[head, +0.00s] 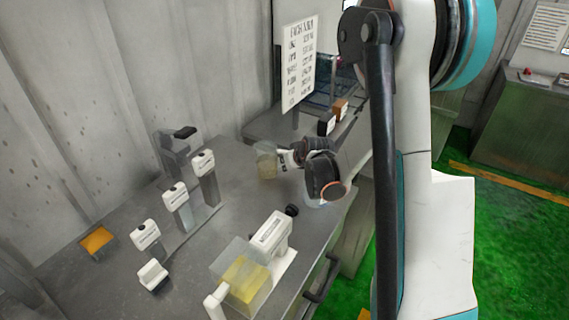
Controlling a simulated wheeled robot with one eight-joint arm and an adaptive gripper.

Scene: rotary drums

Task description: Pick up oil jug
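A small clear jug with pale yellow liquid (266,163) stands upright on the grey bench, near the middle of the head view. It looks like the oil jug. My gripper (287,159) is close to its right side, with my wrist behind it to the right. The fingers are small and partly hidden, so I cannot tell whether they touch the jug or are open or shut. A larger clear container with yellow liquid (245,281) is nearer the camera, beside a white device.
The white device (270,232) has a black knob. Several white-topped stands (176,197) line the bench's left side. A yellow square (97,241) lies at the far left. Small brown and dark boxes (340,109) and a hanging sign (300,62) are at the back. Bare bench (235,195) lies between.

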